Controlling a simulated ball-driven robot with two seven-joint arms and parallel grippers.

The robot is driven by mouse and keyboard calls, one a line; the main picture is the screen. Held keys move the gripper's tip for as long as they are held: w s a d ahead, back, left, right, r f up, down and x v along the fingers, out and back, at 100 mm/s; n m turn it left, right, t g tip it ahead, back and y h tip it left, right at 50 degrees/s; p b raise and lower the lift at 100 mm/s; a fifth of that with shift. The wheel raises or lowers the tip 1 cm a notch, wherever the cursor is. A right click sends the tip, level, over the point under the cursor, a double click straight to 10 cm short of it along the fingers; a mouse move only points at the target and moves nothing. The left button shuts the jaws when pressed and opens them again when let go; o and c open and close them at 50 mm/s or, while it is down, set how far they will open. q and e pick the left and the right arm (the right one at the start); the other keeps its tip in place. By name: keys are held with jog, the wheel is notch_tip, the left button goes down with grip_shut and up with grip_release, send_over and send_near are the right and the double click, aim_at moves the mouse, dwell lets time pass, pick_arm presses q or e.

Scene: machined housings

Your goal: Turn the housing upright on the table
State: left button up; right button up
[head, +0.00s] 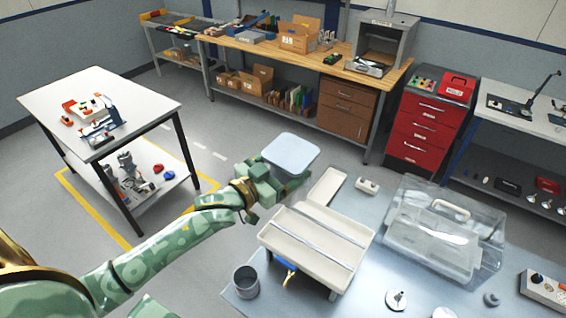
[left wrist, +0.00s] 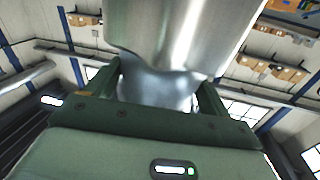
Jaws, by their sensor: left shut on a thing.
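The housing (head: 291,153) shows in the head view as a pale, rounded-square flat face above my left gripper (head: 280,182). In the left wrist view the housing (left wrist: 185,40) is a smooth, shiny metal body between the two fingers. My left gripper is shut on it and holds it up in the air, just left of the table (head: 375,225). The gripper hides the housing's lower side in the head view, so I cannot tell its full shape or which end faces up. My right gripper is not in view.
On the table are a two-channel cream tray (head: 315,245), a clear case with a handle (head: 445,235), a grey cup (head: 245,281), a small white block (head: 367,185) and small metal parts (head: 396,299). A bare strip lies between the tray and the clear case.

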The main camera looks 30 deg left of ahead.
pick_arm(q)
jog(key=m+b, duration=0.6)
jog(key=m, duration=0.1)
jog(key=shift+f, duration=0.1)
jog(key=shift+m+b, duration=0.45)
jog(key=shift+m, duration=0.25)
jog(key=m+b, duration=0.2)
jog(key=m, duration=0.2)
jog(key=m+b, duration=0.1)
jog(key=m, duration=0.1)
jog(key=shift+m, duration=0.3)
jog(key=shift+r+m, duration=0.2)
jog(key=shift+m, duration=1)
jog(key=m+p, duration=0.2)
jog(key=m, duration=0.1)
jog(key=m+p, duration=0.2)
jog(key=m, duration=0.2)
jog(key=m+p, duration=0.2)
jog(key=m, duration=0.2)
jog(key=shift+r, duration=0.3)
jog(key=m+p, duration=0.2)
jog(key=m, duration=0.2)
jog(key=shift+w+f+m, duration=0.1)
jog(key=shift+m, duration=0.2)
jog(key=shift+f+m+p, duration=0.15)
jog(key=shift+m+p, duration=0.25)
jog(key=shift+m, duration=0.6)
